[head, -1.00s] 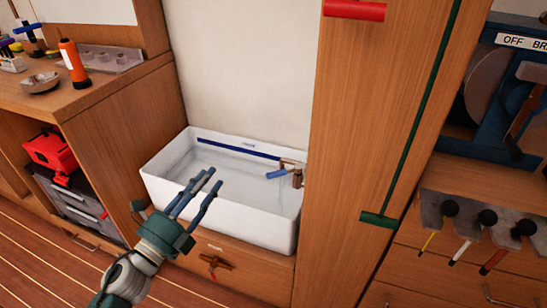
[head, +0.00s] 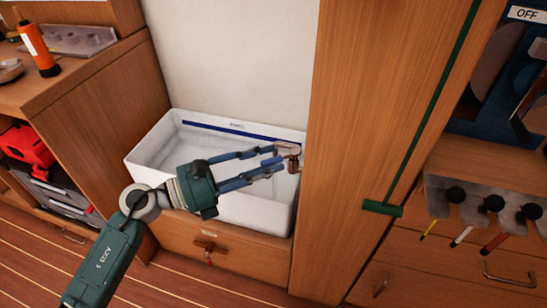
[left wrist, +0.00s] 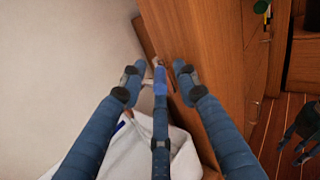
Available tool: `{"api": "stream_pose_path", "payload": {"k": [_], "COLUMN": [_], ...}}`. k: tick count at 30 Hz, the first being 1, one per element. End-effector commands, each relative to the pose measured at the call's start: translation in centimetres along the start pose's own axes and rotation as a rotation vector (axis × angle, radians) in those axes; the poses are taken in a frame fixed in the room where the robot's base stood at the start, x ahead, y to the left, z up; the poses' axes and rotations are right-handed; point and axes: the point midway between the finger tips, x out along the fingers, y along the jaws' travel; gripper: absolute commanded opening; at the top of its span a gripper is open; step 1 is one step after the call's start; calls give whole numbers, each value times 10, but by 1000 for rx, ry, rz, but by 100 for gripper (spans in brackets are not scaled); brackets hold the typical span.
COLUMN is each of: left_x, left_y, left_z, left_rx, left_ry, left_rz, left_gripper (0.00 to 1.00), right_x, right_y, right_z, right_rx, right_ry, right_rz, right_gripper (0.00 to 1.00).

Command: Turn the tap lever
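The copper-coloured tap (head: 292,157) is at the right end of the white sink, by the wooden panel. My right gripper (left wrist: 298,130) shows partly at the right edge of the left wrist view, fingers spread, empty.
The white sink (head: 150,160) stands under a bare wall. A tall wooden panel (head: 345,130) is close to the right of the tap, with a green bar (head: 382,208) on it. The left counter holds an orange bottle (head: 38,50). Tools hang at the right.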

Motion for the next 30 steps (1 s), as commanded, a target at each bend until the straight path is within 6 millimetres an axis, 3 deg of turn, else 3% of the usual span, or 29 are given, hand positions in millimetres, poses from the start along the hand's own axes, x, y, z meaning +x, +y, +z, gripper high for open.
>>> {"api": "stream_pose_path", "payload": {"k": [6, 14, 15, 20, 30], "left_x": [18, 20, 20, 20, 20], "left_y": [0, 0, 0, 0, 0], "left_z": [0, 0, 0, 0, -1], "left_rx": [-1, -1, -1, -2, -1], "left_ry": [-1, 0, 0, 0, 1], "left_rz": [0, 0, 0, 0, -2], "left_gripper": [31, 31, 29, 0, 0], "right_x": [4, 5, 5, 5, 6], "right_y": [-1, -1, -1, -2, -2], "right_z": [1, 2, 2, 2, 2], "right_rx": [0, 0, 0, -1, 0], "right_ry": [0, 0, 0, 0, -4], "right_rz": [-1, -2, -2, -2, -2], "right_gripper": [40, 40, 40, 40, 40]}}
